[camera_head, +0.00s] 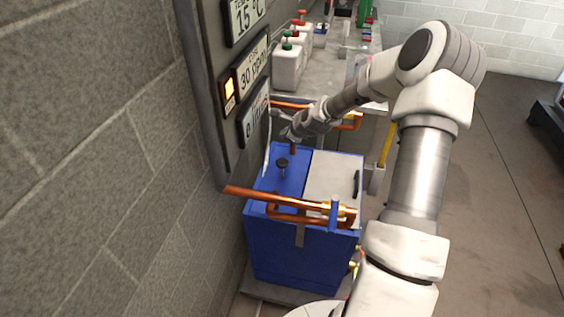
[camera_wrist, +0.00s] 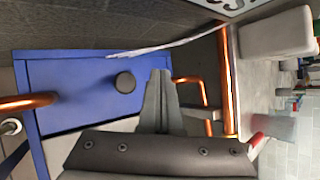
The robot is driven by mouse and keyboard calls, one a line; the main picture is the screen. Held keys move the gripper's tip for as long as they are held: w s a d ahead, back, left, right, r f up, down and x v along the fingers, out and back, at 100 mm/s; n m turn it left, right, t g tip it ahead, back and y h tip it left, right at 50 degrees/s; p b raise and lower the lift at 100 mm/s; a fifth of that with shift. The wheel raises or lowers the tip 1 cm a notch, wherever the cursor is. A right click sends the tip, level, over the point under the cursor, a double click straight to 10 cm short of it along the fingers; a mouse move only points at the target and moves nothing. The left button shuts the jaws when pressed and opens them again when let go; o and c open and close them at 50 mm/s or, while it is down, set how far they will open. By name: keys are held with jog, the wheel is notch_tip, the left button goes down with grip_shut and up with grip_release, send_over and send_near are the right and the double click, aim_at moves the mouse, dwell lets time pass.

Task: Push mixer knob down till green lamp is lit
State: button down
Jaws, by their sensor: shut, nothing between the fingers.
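The black round mixer knob (camera_head: 282,163) stands on the blue top of a box-shaped heater unit (camera_head: 300,250). In the wrist view the knob (camera_wrist: 125,82) is on the blue surface, left of my fingertips. My gripper (camera_head: 286,130) is shut and empty, above the far part of the unit. In the wrist view its closed fingers (camera_wrist: 160,75) point up the picture, apart from the knob. A square lamp (camera_head: 229,89) on the wall panel glows orange-yellow. I see no lit green lamp.
The wall panel (camera_head: 237,130) with displays is close left of my gripper. Copper pipes (camera_head: 290,203) cross the unit's near side. Behind it, a bench (camera_head: 330,75) holds white jugs (camera_head: 287,68). Open floor lies to the right.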

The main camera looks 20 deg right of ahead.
aim_at(285, 163)
jog(key=shift+f, duration=0.15)
notch_tip(285, 163, down, 8)
jog(key=b, duration=0.6)
jog(key=shift+f, duration=0.25)
dwell(1.5)
jog(key=shift+f, duration=0.4)
